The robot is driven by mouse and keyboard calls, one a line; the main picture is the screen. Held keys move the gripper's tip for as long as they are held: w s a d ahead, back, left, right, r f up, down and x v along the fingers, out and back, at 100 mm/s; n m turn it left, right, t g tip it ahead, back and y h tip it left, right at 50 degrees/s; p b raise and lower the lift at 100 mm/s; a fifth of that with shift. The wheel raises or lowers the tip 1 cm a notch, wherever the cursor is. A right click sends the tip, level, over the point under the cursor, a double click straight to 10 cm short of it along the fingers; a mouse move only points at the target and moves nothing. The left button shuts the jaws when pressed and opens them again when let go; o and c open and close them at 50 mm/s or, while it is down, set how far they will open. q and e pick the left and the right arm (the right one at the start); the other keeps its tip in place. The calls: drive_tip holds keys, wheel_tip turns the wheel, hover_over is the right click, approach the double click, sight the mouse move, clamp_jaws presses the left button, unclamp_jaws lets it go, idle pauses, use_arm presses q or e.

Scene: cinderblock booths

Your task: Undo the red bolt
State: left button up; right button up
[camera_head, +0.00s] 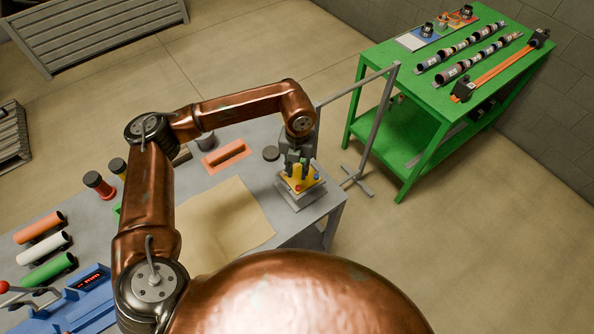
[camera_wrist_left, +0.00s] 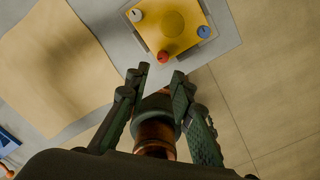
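A yellow plate (camera_head: 305,184) sits on a grey block near the right end of the grey table. In the left wrist view the yellow plate (camera_wrist_left: 188,26) carries a red bolt (camera_wrist_left: 162,57) at its near corner, a white bolt (camera_wrist_left: 136,15) and a blue bolt (camera_wrist_left: 204,32). The red bolt also shows small in the head view (camera_head: 298,189). My left gripper (camera_wrist_left: 161,72) is open, with a gap between its fingertips; the red bolt appears just beyond them, not gripped. In the head view my left gripper (camera_head: 297,165) hangs over the plate and hides part of it. My right gripper is out of view.
A tan sheet (camera_head: 222,222) lies on the grey table (camera_head: 265,133) left of the plate. An orange tray (camera_head: 225,154) and a dark round piece (camera_head: 271,153) lie behind. A green table (camera_head: 400,150) stands further right.

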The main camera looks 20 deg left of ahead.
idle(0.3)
use_arm(q)
wheel_tip(320, 180, up, 12)
idle(0.6)
drive_tip(key=shift+d+f, duration=0.1)
